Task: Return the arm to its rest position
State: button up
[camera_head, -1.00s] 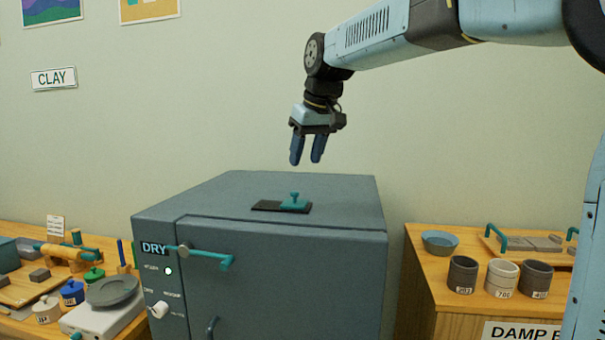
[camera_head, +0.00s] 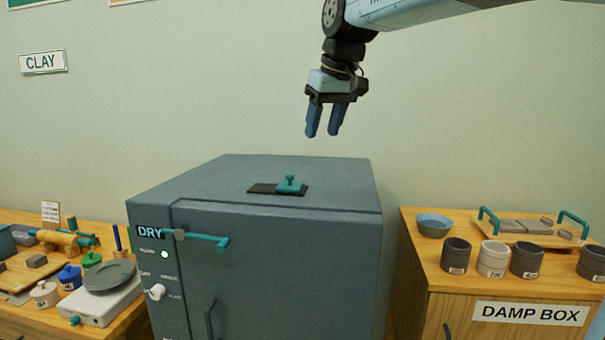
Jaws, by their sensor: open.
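My gripper (camera_head: 324,134) hangs from my light-blue arm at the upper middle of the view. Its two dark blue fingers point down and are apart, with nothing between them. It is in the air above the grey drying cabinet (camera_head: 290,265), clear of its top. A teal-knobbed slide (camera_head: 290,186) on a dark plate lies on the cabinet top, below the fingers. The upper part of my arm runs out of the frame at the top right.
On the left, a wooden table holds a grey plate (camera_head: 109,276) on a white scale and several small pots. On the right, the damp box (camera_head: 530,313) carries a blue bowl (camera_head: 433,225), several cups and a tray with teal handles (camera_head: 532,237). The wall behind is bare near my gripper.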

jog(key=s+d+f+m+t+h, duration=0.1)
jog(key=s+d+f+m, duration=0.5)
jog(key=s+d+f, duration=1.2)
jog(key=s+f+h, duration=0.1)
jog(key=s, duration=0.2)
jog(key=shift+s+d+t, duration=0.3)
jog(key=shift+d, duration=0.05)
dwell(0.3)
